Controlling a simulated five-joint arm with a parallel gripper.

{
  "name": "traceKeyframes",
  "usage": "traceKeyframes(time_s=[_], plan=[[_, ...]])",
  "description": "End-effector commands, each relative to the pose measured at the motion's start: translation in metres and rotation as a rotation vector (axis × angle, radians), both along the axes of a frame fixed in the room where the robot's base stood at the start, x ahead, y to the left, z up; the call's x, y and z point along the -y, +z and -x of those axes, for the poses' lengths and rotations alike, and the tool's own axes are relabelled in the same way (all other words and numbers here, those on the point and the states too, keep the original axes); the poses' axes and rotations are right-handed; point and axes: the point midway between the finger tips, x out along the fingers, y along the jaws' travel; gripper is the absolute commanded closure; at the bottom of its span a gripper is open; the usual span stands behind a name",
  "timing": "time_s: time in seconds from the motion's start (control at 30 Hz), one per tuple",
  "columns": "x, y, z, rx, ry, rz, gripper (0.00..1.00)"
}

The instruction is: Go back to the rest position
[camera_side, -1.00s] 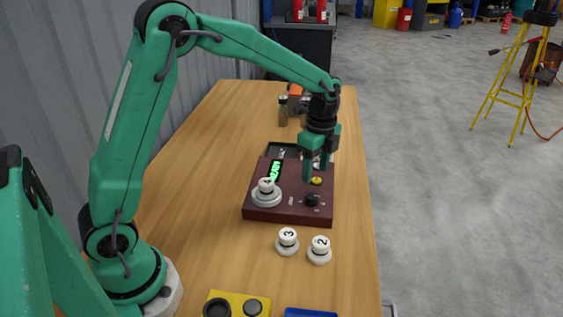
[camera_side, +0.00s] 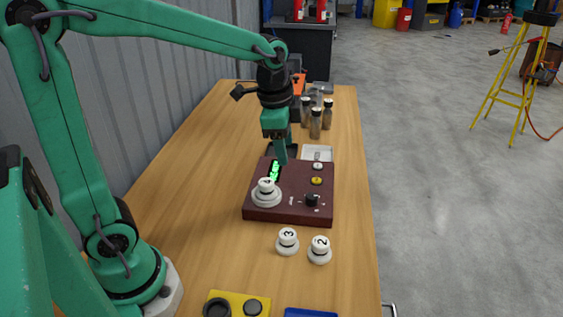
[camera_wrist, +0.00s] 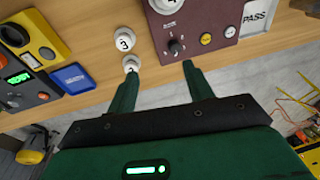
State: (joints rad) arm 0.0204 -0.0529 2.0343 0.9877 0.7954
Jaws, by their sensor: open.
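My gripper (camera_side: 281,152) is in the air above the far part of the dark red box (camera_side: 290,214), near its green display (camera_side: 274,171). It holds nothing. In the wrist view my gripper (camera_wrist: 161,72) shows two green fingers spread apart. The box carries a white weight marked 4 (camera_side: 266,193) on a round pan, a black knob (camera_side: 312,200), a yellow button (camera_side: 317,181) and a white button (camera_side: 318,166). In the wrist view the box (camera_wrist: 200,22) is at the top right.
White weights marked 3 (camera_side: 287,240) and 2 (camera_side: 320,249) stand in front of the box. Several dark bottles (camera_side: 315,124) stand behind the box. A tray marked PASS (camera_wrist: 259,17) lies beside it.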

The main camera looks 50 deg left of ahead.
Motion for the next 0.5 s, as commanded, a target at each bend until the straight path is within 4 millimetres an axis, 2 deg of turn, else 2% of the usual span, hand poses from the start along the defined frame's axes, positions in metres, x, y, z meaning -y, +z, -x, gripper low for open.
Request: traceKeyframes(time_s=[0.2, 0.5], plan=[[-0.003, 0.020, 0.037, 0.080, 0.188, 0.041, 0.49], [-0.005, 0.031, 0.086, 0.179, 0.442, 0.119, 0.49]])
